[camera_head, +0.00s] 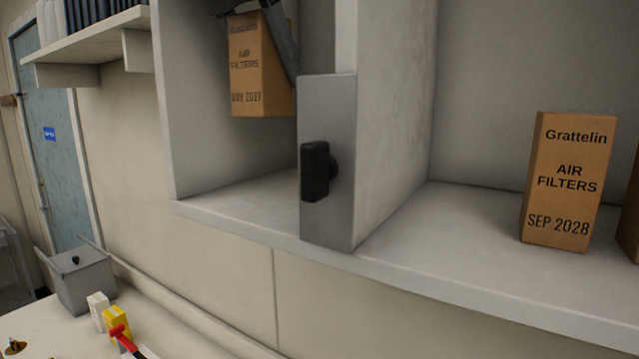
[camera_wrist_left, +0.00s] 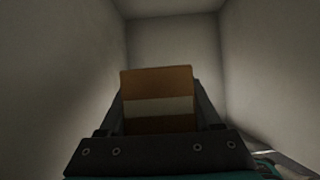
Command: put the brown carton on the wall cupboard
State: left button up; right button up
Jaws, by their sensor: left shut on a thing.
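A brown carton (camera_head: 258,75) labelled "AIR FILTERS MAY 2027" hangs in the left compartment of the wall cupboard (camera_head: 240,228), above the compartment floor and apart from it. My left gripper (camera_head: 265,8) is shut on it from above; its top is cut off by the picture edge. In the left wrist view the carton (camera_wrist_left: 158,88) sits between the two dark fingers, with the compartment walls around it. The grey sliding door (camera_head: 340,110) with a black handle (camera_head: 315,172) stands just right of the carton. My right gripper is not in view.
Another brown carton (camera_head: 568,180), "SEP 2028", stands in the right compartment, with part of a further one at the right edge. A shelf (camera_head: 95,42) with binders is at upper left. Below are a grey bin (camera_head: 85,285) and small boxes (camera_head: 117,322). The left compartment floor looks clear.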

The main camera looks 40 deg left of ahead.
aim_at(271, 116)
pick_arm(q)
jog(key=shift+w+f, duration=0.2)
jog(key=shift+w, duration=0.05)
jog(key=f, duration=0.3)
jog(key=f+b, duration=0.1)
jog(key=shift+s+f, duration=0.3)
jog(key=shift+s, duration=0.1)
jog(key=shift+w+a+f, duration=0.1)
jog(key=shift+w+f, duration=0.05)
jog(key=shift+f, duration=0.45)
jog(key=shift+f+b, duration=0.3)
jog(key=shift+f, duration=1.6)
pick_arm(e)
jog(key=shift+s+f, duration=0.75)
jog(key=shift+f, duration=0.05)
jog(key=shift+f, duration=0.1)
pick_arm(q)
jog(key=o, duration=1)
jog(key=shift+f, duration=0.2)
jog(key=o, duration=0.5)
jog(key=shift+r, duration=0.1)
